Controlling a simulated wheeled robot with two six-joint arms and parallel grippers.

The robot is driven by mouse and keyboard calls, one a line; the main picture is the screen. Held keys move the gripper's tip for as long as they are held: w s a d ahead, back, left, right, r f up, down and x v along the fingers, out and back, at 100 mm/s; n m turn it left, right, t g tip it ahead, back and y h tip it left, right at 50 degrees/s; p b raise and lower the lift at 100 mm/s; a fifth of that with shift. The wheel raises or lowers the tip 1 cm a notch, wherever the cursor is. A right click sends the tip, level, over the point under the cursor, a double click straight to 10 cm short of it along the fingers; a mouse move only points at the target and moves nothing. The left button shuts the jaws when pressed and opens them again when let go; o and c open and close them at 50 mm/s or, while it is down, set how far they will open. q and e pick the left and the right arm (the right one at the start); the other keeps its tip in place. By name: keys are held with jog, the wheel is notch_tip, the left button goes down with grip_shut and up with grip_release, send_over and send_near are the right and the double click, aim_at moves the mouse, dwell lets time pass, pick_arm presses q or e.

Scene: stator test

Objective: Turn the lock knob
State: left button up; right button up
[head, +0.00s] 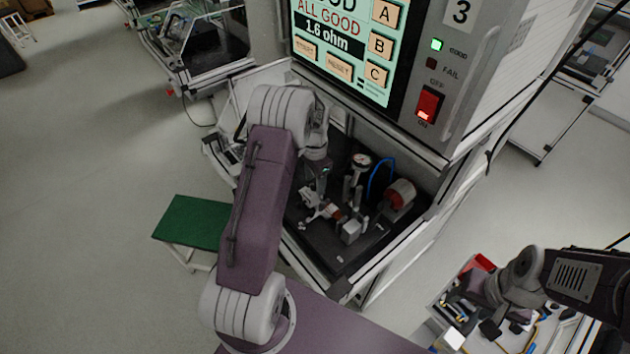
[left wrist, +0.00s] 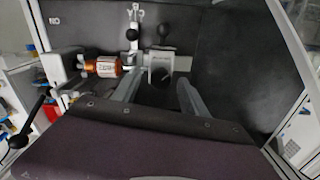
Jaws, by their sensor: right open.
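My left arm reaches into the open test bay of the machine, and its gripper is partly hidden behind the arm in the head view. In the left wrist view my left gripper (left wrist: 158,88) has its two fingers spread apart, in front of a grey block (left wrist: 160,60). A black ball knob (left wrist: 165,31) stands above that block, and another black knob (left wrist: 131,34) is just left of it. I cannot tell which is the lock knob. A copper-wound stator (left wrist: 107,66) lies left of the block. My right gripper (head: 500,327) is open over the cluttered bench, far from the bay.
The tester's screen (head: 345,40) reads "ALL GOOD, 1.6 ohm", with a red switch (head: 429,105) beside it. A green stool (head: 188,222) is at left.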

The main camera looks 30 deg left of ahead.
aim_at(315, 185)
pick_arm(q)
jog(key=shift+w+r, duration=0.1)
jog(key=shift+r, duration=0.2)
notch_tip(315, 185, up, 8)
jog(key=b, duration=0.1)
jog(key=shift+r, duration=0.25)
